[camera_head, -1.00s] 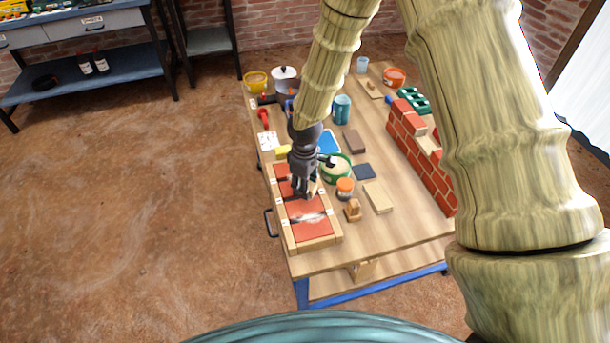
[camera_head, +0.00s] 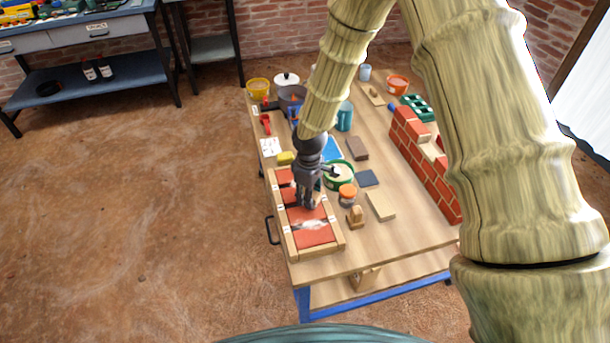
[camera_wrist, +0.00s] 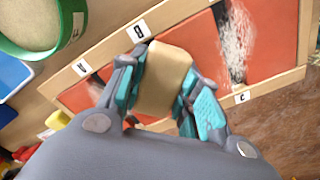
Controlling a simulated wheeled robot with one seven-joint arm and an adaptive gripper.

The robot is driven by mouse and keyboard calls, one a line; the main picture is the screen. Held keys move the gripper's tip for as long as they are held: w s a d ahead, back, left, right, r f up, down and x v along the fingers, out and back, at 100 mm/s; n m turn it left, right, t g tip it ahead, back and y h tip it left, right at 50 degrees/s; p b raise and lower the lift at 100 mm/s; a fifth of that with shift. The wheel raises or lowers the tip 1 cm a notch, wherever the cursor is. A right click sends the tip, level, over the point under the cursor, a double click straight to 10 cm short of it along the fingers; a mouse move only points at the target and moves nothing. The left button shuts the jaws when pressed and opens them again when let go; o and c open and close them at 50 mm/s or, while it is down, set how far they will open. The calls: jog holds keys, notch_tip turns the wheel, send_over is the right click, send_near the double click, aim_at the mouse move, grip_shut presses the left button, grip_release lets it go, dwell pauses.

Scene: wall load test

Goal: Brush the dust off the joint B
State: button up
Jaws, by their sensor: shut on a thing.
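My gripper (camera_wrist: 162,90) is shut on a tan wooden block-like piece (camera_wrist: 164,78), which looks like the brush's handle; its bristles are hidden. In the head view my gripper (camera_head: 307,202) is over the middle of the wood-framed tray (camera_head: 286,240) of red panels. The label B (camera_wrist: 138,30) is on the frame just beyond the held piece. Joint B itself is mostly hidden behind the piece and fingers. White dust (camera_wrist: 236,42) lies along the dark joint that ends at the label C (camera_wrist: 241,97), right of the gripper. I cannot tell whether the brush touches the panels.
A green-rimmed tub (camera_head: 338,175), an orange-lidded jar (camera_head: 347,194) and a small wooden piece (camera_head: 355,215) stand right of the tray. A yellow sponge-like block (camera_head: 286,158) is behind it. A brick wall piece (camera_head: 425,160) stands on the table's right side.

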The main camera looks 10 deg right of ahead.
jog(key=shift+a+r+p, duration=0.25)
jog(key=shift+a+p, duration=0.05)
notch_tip(320, 180, up, 8)
jog(key=p, duration=0.5)
jog(key=shift+f+p, duration=0.1)
jog(key=shift+p, duration=0.25)
